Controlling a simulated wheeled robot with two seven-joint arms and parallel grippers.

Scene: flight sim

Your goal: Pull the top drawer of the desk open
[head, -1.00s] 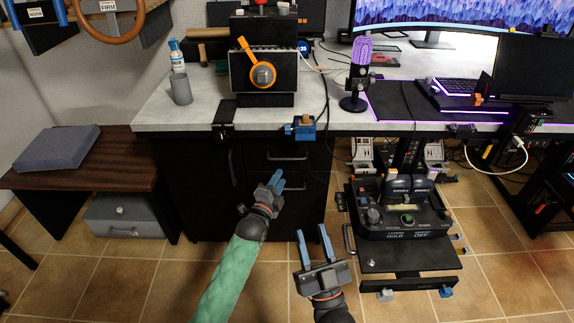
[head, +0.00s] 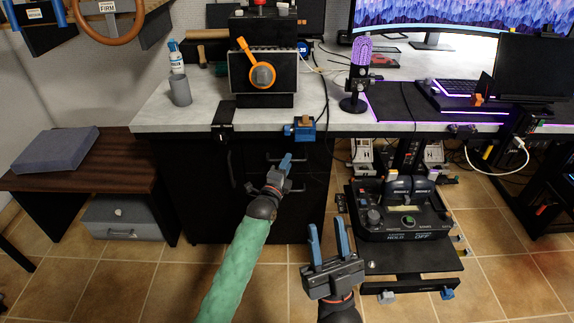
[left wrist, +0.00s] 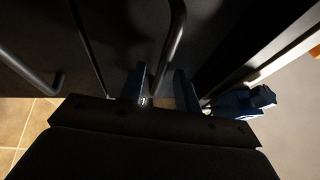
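The desk's black drawer cabinet (head: 200,190) stands under the grey desktop. Its top drawer handle (head: 270,157) is a dark bar, partly covered by my left gripper in the head view. My left gripper (head: 287,163) is at the cabinet front, near that handle. In the left wrist view, its blue fingers (left wrist: 161,85) are apart, and the top handle (left wrist: 176,40) runs down toward the gap between them. I cannot tell whether they touch it. The drawer looks closed. My right gripper (head: 327,226) is open and empty, above the floor.
A blue clamp (head: 301,128) sits on the desk edge above the drawers. A black control panel (head: 400,215) on a low stand is to the right. A wooden side table (head: 110,180) is to the left. Tiled floor in front of the cabinet is open.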

